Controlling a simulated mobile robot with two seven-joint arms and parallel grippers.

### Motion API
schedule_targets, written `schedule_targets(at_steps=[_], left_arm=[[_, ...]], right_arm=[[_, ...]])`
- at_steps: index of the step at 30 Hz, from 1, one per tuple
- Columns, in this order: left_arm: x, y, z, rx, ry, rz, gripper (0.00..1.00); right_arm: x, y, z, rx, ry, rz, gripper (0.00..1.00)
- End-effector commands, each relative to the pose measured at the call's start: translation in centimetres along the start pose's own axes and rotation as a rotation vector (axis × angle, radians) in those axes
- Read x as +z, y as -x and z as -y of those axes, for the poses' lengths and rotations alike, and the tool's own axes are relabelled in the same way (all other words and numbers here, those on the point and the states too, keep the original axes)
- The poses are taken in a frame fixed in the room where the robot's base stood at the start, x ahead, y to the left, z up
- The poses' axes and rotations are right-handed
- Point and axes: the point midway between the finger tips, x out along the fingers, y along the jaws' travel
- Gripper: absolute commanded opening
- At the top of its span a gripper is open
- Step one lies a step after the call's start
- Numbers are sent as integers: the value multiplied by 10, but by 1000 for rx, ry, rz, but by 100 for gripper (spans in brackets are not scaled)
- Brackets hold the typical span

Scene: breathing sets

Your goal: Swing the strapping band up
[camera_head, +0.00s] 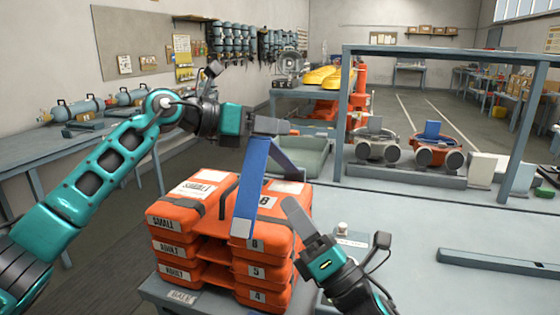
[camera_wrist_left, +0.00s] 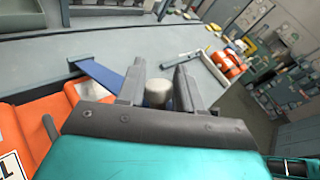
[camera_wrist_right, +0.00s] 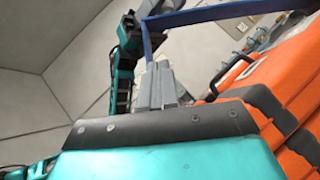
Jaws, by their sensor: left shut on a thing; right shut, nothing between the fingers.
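The blue strapping band (camera_head: 250,180) stands raised over the stacked orange cases (camera_head: 172,222), its lower end near the front of the right-hand column. My left gripper (camera_head: 272,126) is at the band's top, above the cases, shut on it. In the left wrist view the band (camera_wrist_left: 98,74) runs to the left finger; its gripped part is hidden. My right gripper (camera_head: 292,206) is shut and empty, low at the right of the stack, apart from the band in the head view. The right wrist view shows the band (camera_wrist_right: 215,14) crossing beyond the closed fingers (camera_wrist_right: 158,80).
The cases stand on a grey stand (camera_head: 160,292). A grey bench (camera_head: 430,215) with a frame (camera_head: 440,52) lies to the right. It carries breathing sets (camera_head: 437,150) and a loose grey bar (camera_head: 500,262). A green-grey tray (camera_head: 305,155) is behind the stack.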

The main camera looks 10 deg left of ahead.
Motion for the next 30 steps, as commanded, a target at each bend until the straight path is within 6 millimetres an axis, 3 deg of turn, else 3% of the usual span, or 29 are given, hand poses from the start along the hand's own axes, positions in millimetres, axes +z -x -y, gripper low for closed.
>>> schedule_targets(at_steps=[6, 12, 19, 30], left_arm=[[-4, -1, -2, 4, 3, -8, 0], [-4, -1, -2, 4, 3, -8, 0], [-4, -1, -2, 4, 2, -7, 0], [-3, -1, -2, 5, 2, -6, 0]], right_arm=[[1, -50, -1, 3, -1, 2, 0], [16, -76, 0, 0, 1, 1, 0], [28, -88, 1, -2, -2, 0, 0], [29, -89, 1, -3, -3, 1, 0]])
